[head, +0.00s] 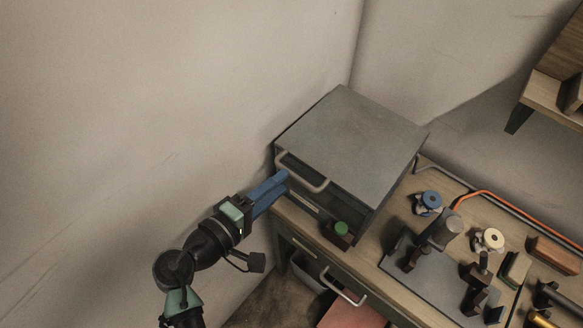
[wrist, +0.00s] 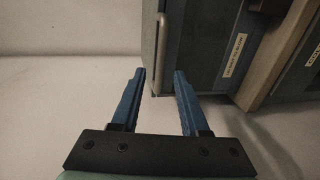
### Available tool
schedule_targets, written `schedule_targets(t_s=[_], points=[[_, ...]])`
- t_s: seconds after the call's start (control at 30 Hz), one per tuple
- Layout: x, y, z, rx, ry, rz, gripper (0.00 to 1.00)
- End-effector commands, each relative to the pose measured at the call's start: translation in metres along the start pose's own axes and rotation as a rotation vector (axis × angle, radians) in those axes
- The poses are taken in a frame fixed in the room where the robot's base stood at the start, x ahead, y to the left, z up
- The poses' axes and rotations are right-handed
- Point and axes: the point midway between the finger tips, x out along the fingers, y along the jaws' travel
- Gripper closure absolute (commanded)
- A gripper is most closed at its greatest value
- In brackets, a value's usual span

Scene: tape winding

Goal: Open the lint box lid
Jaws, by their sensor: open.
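A dark grey box with a flat lighter grey top (head: 352,135) stands on the workbench against the wall; I take it for the lint box. A pale looped handle (head: 302,174) runs across its front near the top edge, and the front looks closed. My gripper (head: 284,179) has blue fingers, open, at the left end of the handle. In the wrist view the handle (wrist: 160,56) shows as a pale bar just ahead of the space between the fingertips (wrist: 160,75). I cannot tell whether a finger touches it.
A green knob (head: 342,229) sits by the box's front. Below, the bench (head: 400,285) has a drawer with a pale handle (head: 343,288). Clamps, spools and an orange cable (head: 500,199) are at the right. The wall is close on the left.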

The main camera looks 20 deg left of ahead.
Motion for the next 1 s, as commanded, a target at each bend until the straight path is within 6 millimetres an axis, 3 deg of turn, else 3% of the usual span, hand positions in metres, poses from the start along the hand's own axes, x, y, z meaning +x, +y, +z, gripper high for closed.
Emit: schedule_targets(t_s=[0.1, 0.3, 0.67, 0.9, 1.0], points=[[0.023, 0.002, 0.001, 0.000, -0.002, 0.001, 0.55], [0.044, 0.001, 0.000, 0.001, -0.001, 0.000, 0.55], [0.050, 0.000, 0.000, 0.002, 0.000, 0.000, 0.55], [0.049, 0.000, 0.000, 0.002, 0.001, 0.000, 0.97], [0.049, 0.000, 0.000, 0.002, 0.001, 0.000, 1.00]])
